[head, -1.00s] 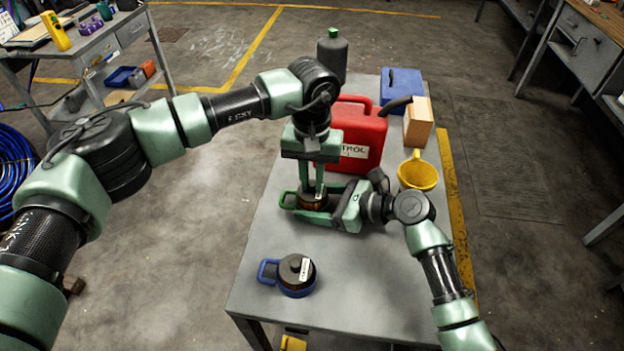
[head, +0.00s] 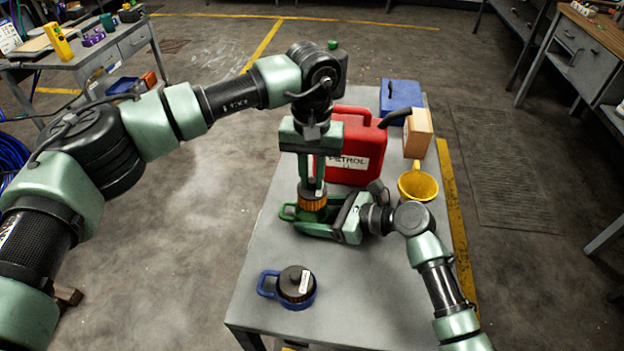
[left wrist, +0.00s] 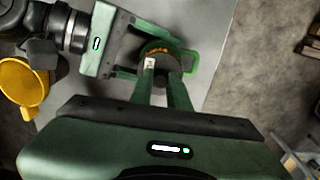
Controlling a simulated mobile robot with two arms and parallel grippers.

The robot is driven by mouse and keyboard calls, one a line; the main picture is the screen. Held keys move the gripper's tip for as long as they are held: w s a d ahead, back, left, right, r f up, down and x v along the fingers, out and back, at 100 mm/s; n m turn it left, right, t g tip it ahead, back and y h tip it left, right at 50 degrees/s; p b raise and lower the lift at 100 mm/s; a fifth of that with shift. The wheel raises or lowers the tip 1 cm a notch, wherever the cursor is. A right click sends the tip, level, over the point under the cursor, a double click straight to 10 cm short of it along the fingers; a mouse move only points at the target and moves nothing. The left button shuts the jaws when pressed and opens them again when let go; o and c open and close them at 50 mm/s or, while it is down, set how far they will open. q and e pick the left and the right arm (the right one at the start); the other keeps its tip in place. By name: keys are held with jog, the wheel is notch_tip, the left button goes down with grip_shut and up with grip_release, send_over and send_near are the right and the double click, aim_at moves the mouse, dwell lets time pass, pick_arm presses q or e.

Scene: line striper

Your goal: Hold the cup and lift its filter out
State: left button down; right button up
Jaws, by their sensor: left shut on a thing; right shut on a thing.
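The green cup stands on the grey table, with its handle (head: 288,212) pointing left; the handle also shows in the left wrist view (left wrist: 191,63). My right gripper (head: 316,227) is shut on the cup from the right, and its fingers hide much of the body. The filter (head: 312,204), orange and ribbed with a dark top, stands up above the cup. My left gripper (head: 311,187) points down and is shut on the filter's top. I cannot tell whether the filter's lower end is clear of the cup. The left wrist view shows the filter's orange edge (left wrist: 155,50) between the fingers.
A blue-handled cup with a dark lid (head: 295,283) stands nearer on the table. A red petrol can (head: 352,150) is close behind my left gripper. A yellow funnel (head: 418,184), wooden block (head: 417,133) and blue box (head: 401,95) stand to the right and back.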

jog(key=o, duration=1.5)
jog(key=shift+c, duration=0.2)
jog(key=v, duration=1.2)
jog(key=shift+f, duration=0.15)
jog(key=shift+s+d, duration=0.1)
